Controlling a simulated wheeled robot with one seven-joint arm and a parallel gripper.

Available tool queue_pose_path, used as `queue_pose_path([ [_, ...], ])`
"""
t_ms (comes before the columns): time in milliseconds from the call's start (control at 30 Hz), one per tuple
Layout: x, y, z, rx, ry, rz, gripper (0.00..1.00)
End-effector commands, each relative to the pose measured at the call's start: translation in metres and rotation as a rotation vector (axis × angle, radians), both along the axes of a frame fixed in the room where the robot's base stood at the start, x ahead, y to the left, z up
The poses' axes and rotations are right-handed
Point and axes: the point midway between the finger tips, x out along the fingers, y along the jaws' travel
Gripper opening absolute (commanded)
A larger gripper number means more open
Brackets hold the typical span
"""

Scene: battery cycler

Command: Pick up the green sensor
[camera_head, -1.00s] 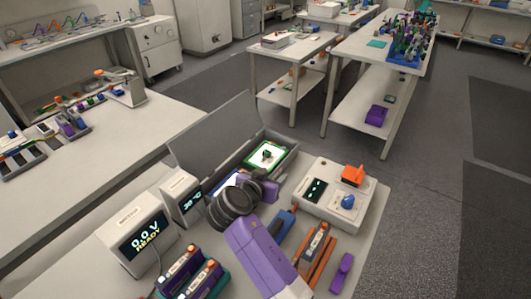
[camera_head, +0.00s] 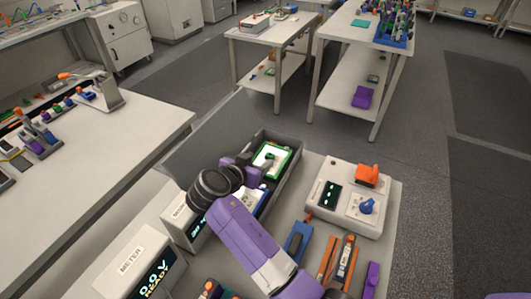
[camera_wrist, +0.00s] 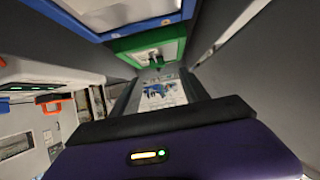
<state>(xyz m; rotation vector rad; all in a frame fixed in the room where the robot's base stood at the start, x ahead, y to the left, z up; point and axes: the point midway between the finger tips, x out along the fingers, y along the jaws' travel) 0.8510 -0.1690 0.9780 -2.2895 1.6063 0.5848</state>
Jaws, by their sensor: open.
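The green sensor appears as a green-framed piece with a white face (camera_head: 283,156) inside an open grey box in the head view. In the wrist view its green frame (camera_wrist: 172,47) lies beyond the fingertips, with a small dark fitting on it. My gripper (camera_head: 262,174) is over the box, close to the near edge of the green frame and partly covering it. In the wrist view my gripper (camera_wrist: 160,78) has its two dark fingers apart, and nothing is seen held between them. I cannot tell whether a finger touches the frame.
A blue-framed piece (camera_head: 248,201) sits beside the green one in the box; it also shows in the wrist view (camera_wrist: 110,33). The box's raised lid (camera_head: 208,135) stands behind. A white device (camera_head: 346,198) with orange and blue knobs is right. A meter (camera_head: 138,262) stands front left.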

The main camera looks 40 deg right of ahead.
Motion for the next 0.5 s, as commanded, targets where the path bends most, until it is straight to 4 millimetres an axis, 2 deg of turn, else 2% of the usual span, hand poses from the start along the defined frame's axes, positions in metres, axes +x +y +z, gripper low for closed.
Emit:
queue_pose_path([
  [367, 0.009, -0.037, -0.016, 0.001, 0.004, -0.002, 0.53],
  [500, 0.015, -0.053, -0.027, 0.002, 0.002, -0.002, 0.53],
])
